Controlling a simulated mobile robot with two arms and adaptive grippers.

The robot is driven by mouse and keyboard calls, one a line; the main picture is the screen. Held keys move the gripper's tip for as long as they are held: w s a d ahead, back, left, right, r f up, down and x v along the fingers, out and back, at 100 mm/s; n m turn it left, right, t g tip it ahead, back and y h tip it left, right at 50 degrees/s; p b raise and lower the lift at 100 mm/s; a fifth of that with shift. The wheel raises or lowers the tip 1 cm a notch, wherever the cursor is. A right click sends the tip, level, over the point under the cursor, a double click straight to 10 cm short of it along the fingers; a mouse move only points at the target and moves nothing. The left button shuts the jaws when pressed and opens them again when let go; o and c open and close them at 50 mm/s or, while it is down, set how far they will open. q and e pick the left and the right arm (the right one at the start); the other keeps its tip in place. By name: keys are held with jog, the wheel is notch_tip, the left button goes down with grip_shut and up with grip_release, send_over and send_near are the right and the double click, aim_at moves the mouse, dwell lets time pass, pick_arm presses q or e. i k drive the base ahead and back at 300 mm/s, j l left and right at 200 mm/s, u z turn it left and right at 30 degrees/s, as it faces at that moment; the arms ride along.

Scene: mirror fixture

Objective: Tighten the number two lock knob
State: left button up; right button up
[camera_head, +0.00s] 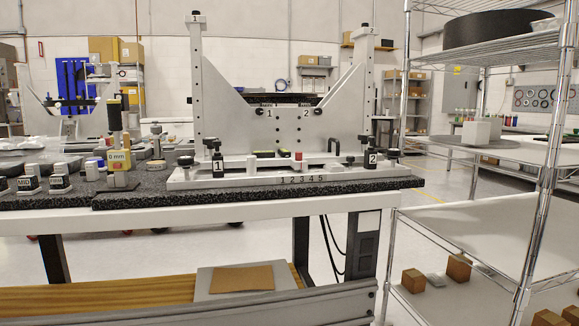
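The grey mirror fixture (284,172) stands on a dark speckled slab on the bench, with two upright posts and slanted side plates. A black clamp marked 2 (372,157) sits at the right end of its base, with dark knobs close by. A matching black clamp marked 1 (218,166) sits at the left end. Higher up, a small dark knob (317,111) sits by another 2 on the right plate, and one by a 1 (260,111) on the left plate. How tight any knob is cannot be seen. Neither gripper is in view.
The bench's speckled slab (120,200) holds several small blocks and a yellow-and-black tool (115,115) on the left. A wire shelf rack (540,190) stands close on the right. A grey plate with a brown sheet (242,277) lies below. Floor shows between bench and rack.

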aim_at(393, 154)
jog(key=i+l+u, duration=0.15)
jog(key=l, duration=0.2)
jog(key=i+l+u, duration=0.3)
jog(key=l, duration=0.45)
jog(key=i, duration=0.1)
